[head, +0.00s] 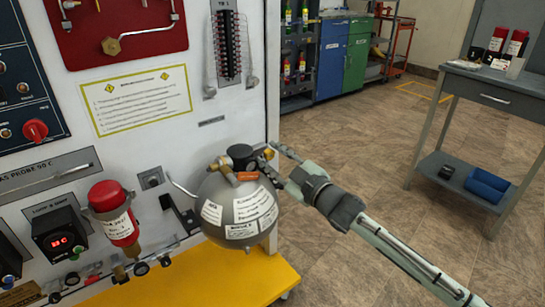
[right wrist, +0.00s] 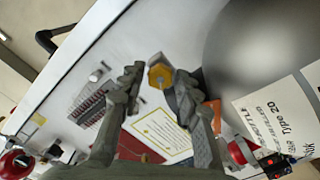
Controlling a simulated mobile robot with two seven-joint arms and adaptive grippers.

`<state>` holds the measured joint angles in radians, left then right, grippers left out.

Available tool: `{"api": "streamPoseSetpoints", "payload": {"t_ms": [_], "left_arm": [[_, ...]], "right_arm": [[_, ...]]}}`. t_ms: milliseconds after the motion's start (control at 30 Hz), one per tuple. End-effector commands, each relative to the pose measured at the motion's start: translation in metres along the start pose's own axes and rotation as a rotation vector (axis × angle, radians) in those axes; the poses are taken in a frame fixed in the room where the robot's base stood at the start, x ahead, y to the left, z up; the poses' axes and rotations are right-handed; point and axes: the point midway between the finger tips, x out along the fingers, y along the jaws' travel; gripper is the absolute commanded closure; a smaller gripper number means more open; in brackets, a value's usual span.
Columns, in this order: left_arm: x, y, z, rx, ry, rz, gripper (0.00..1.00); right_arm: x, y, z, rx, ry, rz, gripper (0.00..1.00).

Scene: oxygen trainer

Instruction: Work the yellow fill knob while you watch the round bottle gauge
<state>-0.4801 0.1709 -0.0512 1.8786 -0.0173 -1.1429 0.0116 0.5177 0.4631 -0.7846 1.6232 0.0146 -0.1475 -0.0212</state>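The round grey bottle (head: 238,212) with white labels sits at the trainer panel's lower right corner. Dark round fittings, including what looks like the bottle gauge (head: 241,154), are on its top; I cannot read a needle. My right gripper (head: 268,159) reaches the bottle's top from the right. In the right wrist view, the yellow fill knob (right wrist: 160,73) shows between the fingertips of my right gripper (right wrist: 156,88). The fingers are apart. The right-hand finger is close to the knob; I cannot tell whether it touches. My left gripper is not in view.
The bottle stands by a yellow ledge (head: 220,285). A red cylinder (head: 114,212) hangs on the panel (head: 140,110) to its left. A grey table (head: 498,85) stands at the right. The floor (head: 355,150) between them is open.

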Motion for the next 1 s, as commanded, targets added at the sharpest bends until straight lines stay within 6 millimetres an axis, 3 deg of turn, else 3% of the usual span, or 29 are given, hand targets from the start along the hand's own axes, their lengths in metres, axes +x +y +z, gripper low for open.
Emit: {"api": "streamPoseSetpoints", "payload": {"t_ms": [167,633,800,1000], "left_arm": [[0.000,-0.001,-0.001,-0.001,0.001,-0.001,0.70],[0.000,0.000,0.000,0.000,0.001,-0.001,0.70],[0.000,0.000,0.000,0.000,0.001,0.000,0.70],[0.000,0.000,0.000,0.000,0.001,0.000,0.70]], "right_arm": [[-0.012,-0.001,0.001,0.000,-0.002,-0.001,0.67],[-0.103,-0.001,0.001,0.000,-0.002,-0.002,0.67],[-0.118,-0.001,0.000,0.000,-0.001,-0.001,0.67],[-0.120,0.000,0.000,-0.001,0.000,0.000,0.67]]}}
